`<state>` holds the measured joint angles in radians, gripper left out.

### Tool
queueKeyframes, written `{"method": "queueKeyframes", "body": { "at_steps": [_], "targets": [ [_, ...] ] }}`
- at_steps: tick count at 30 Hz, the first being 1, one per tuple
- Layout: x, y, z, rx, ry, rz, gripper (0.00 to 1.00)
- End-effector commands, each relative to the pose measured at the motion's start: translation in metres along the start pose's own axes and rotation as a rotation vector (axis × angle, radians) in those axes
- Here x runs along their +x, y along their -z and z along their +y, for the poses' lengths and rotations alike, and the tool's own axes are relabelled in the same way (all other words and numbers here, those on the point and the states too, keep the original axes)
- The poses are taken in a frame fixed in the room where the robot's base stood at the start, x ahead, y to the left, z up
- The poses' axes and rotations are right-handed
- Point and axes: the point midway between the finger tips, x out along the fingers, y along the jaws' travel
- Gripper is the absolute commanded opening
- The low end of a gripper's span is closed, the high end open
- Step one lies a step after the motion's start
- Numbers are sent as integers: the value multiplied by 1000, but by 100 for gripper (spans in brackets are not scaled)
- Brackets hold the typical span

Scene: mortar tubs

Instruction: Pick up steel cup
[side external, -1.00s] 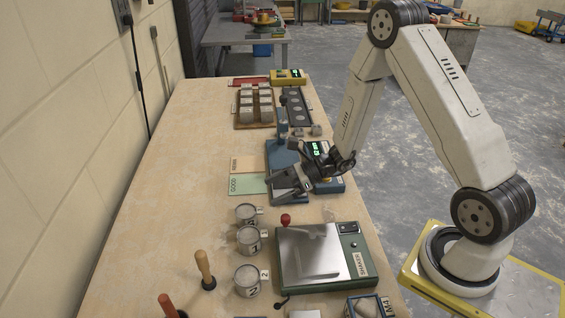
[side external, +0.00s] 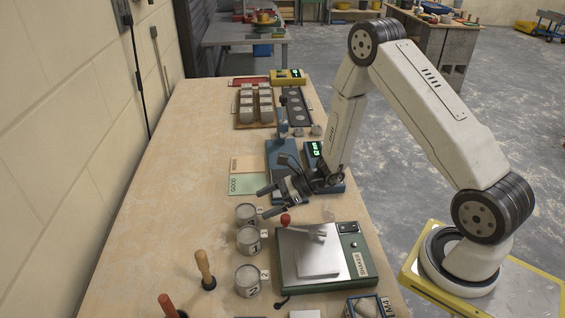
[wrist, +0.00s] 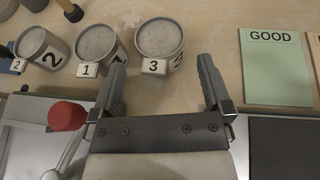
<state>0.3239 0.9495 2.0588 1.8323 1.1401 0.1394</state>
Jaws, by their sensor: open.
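Three steel cups filled with grey material stand in a row on the table. In the side view they are the cup farthest from the camera (side external: 246,215), the middle cup (side external: 248,240) and the nearest cup (side external: 247,281). The wrist view shows cup 3 (wrist: 160,38), cup 1 (wrist: 97,44) and cup 2 (wrist: 42,50), each with a number tag. My gripper (side external: 265,201) is open and empty, just beyond the farthest cup and above the table. In the wrist view, cup 3 lies ahead between the lines of my fingers (wrist: 161,75).
A green shaker with a steel plate (side external: 318,253) and a red-knobbed lever (side external: 286,219) stands right of the cups. Wooden-handled tools (side external: 205,268) stand at left. A green GOOD card (side external: 247,184) lies beyond my gripper. The table's left side is clear.

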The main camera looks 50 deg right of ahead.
Motion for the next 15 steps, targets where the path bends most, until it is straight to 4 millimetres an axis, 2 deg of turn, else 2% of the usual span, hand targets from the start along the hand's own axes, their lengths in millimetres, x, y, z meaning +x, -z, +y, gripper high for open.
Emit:
{"method": "queueKeyframes", "body": {
  "at_steps": [5,15],
  "targets": [
    [7,0,0,-1,-2,0,100],
    [43,2,0,-2,-2,1,100]
  ]
}}
